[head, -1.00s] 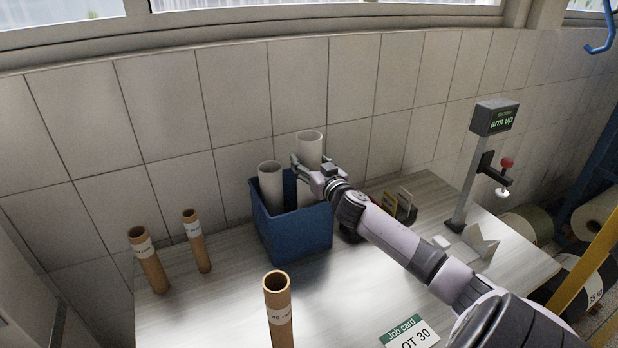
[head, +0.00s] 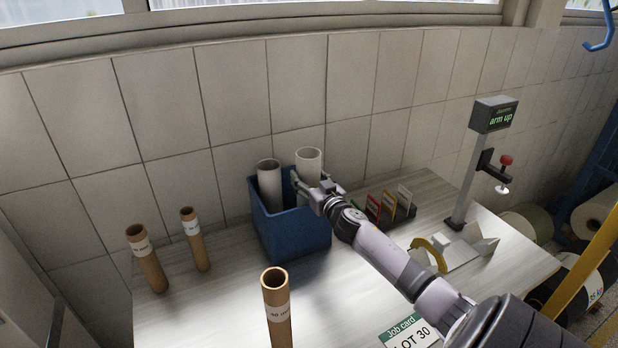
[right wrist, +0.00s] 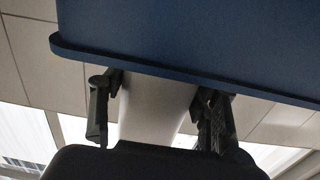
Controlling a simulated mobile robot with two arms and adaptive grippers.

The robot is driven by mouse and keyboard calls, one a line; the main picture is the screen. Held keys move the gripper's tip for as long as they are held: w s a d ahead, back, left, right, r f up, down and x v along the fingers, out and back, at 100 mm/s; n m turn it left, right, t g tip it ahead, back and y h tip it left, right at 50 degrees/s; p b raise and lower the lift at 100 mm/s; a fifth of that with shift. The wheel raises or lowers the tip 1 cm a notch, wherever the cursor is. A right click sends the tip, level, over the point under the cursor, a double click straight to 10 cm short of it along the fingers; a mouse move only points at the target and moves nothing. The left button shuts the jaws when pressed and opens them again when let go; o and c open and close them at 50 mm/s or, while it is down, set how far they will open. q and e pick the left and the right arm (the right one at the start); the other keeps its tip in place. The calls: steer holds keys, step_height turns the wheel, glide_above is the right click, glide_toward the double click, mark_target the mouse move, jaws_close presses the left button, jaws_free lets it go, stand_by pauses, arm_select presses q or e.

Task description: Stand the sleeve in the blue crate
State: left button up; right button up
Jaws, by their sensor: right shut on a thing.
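A white sleeve (head: 307,164) stands about upright at the right side of the blue crate (head: 294,236). Its lower part is hidden by the crate and my gripper, so I cannot tell whether it touches the crate's floor. My right gripper (head: 311,188) is shut on this sleeve near the crate's rim. In the right wrist view the sleeve (right wrist: 152,112) shows between the two fingers (right wrist: 158,108), beside the rim of the blue crate (right wrist: 200,40). A second white sleeve (head: 269,184) leans slightly in the left part of the crate. My left gripper is out of view.
Brown cores stand at the left (head: 147,262), behind it (head: 195,240) and at the front (head: 277,308). A card rack (head: 388,212), a gauge with a yellow arc (head: 437,255) and a display post (head: 466,185) stand right. A job card (head: 412,335) lies in front.

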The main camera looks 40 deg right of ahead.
steer(key=shift+f, duration=0.25)
steer(key=o, duration=1.2)
steer(key=shift+r, duration=0.1)
steer(key=shift+r, duration=0.2)
steer(key=shift+r+p, duration=0.5)
steer(key=shift+p, duration=0.05)
steer(key=b+v, duration=0.2)
steer(key=v, duration=1)
steer(key=shift+f, duration=0.1)
